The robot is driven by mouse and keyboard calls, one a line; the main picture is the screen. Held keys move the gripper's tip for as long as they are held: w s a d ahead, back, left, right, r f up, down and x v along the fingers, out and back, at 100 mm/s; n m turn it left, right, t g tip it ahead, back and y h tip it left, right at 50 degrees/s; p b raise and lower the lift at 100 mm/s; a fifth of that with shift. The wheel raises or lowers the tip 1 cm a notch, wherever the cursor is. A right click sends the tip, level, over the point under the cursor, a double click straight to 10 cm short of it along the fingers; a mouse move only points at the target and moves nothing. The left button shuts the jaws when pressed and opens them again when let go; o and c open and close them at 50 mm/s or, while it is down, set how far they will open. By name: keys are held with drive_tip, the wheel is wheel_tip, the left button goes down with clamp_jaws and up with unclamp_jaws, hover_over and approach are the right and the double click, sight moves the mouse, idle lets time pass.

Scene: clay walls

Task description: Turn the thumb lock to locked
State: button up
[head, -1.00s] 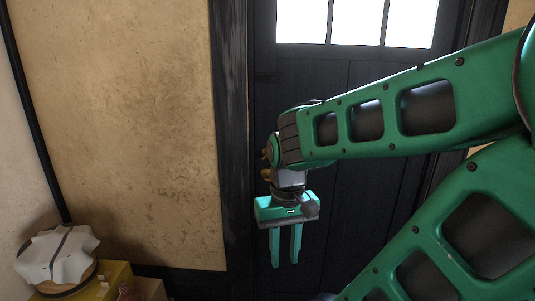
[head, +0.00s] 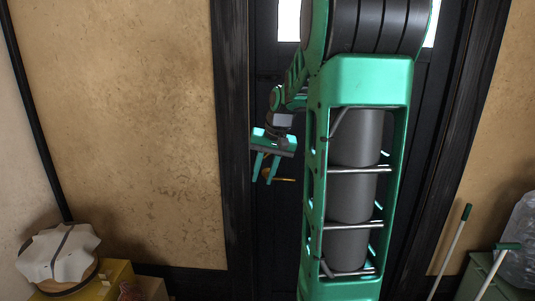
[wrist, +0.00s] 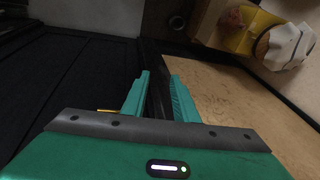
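The dark door (head: 278,225) stands behind my arm, with a brass lever handle (head: 284,180) near its left edge. My gripper (head: 262,180) is in front of the door's left edge, just left of the handle. Its two fingers are apart with nothing held between them. In the wrist view my gripper (wrist: 158,76) is also open, and a small piece of brass (wrist: 107,111) shows just left of the left finger. I cannot make out the thumb lock for certain; the gripper or arm may hide it.
A yellow box (head: 118,278) with a white cloth-like item (head: 58,255) on it stands at lower left. At right are a green crate (head: 490,270), a clear plastic bag (head: 520,240) and a leaning pole (head: 452,250). The clay wall (head: 130,130) left of the door is bare.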

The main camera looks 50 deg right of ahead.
drive_tip(key=w+d+r+m+t+y, duration=0.1)
drive_tip(key=w+d+r+t, duration=0.2)
drive_tip(key=d, duration=0.6)
drive_tip(key=w+d+r+m+t, duration=0.1)
drive_tip(key=w+d+r+t, duration=0.2)
drive_tip(key=d, duration=0.7)
drive_tip(key=shift+g, duration=0.4)
drive_tip(key=x, duration=1)
drive_tip(key=shift+w+a+f, duration=0.1)
drive_tip(key=shift+w+f, duration=0.05)
drive_tip(key=shift+w, duration=0.3)
clamp_jaws()
